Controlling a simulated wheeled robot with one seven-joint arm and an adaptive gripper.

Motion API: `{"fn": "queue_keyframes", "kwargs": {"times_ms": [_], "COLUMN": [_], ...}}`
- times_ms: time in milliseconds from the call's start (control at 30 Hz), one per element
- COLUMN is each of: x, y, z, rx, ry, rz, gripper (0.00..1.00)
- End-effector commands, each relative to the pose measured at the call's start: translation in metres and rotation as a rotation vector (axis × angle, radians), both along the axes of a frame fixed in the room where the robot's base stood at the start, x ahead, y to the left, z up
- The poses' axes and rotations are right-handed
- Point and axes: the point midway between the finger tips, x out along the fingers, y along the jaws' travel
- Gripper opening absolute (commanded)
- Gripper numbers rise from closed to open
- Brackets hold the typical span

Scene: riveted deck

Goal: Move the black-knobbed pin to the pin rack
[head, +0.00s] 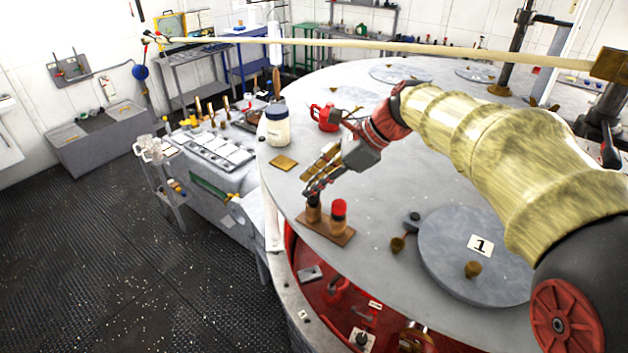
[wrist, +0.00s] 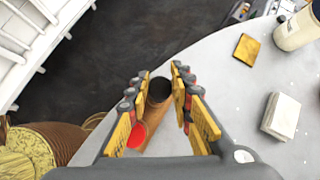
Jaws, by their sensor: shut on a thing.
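The pin rack (head: 326,232) is a small brown block near the rim of the round grey deck. The black-knobbed pin (wrist: 160,90) shows its dark top between my fingertips in the wrist view. Its brown body (head: 313,214) stands upright at the rack's left end in the head view. I cannot tell whether its foot is fully seated. My gripper (head: 312,192) reaches down from above, shut on this pin, and its fingers hide the knob. A red-knobbed pin (head: 338,214) stands upright at the rack's right end, close beside my fingers; its red top (wrist: 137,134) shows in the wrist view.
A round plate labelled 1 (head: 480,275) lies to the right. The deck's edge drops away just left of the rack.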

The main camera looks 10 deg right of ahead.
Motion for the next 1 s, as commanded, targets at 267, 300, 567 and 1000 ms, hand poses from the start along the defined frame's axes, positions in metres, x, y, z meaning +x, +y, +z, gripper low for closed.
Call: {"fn": "queue_keyframes", "kwargs": {"times_ms": [267, 300, 567, 1000], "x": [0.0, 0.0, 0.0, 0.0], "y": [0.0001, 0.0001, 0.0, -0.0001], "z": [-0.0051, -0.0058, -0.0086, -0.0088], "rx": [0.0, 0.0, 0.0, 0.0], "ry": [-0.001, -0.001, -0.001, -0.001], "rz": [0.001, 0.001, 0.001, 0.001], "gripper": [0.0, 0.0, 0.25, 0.43]}}
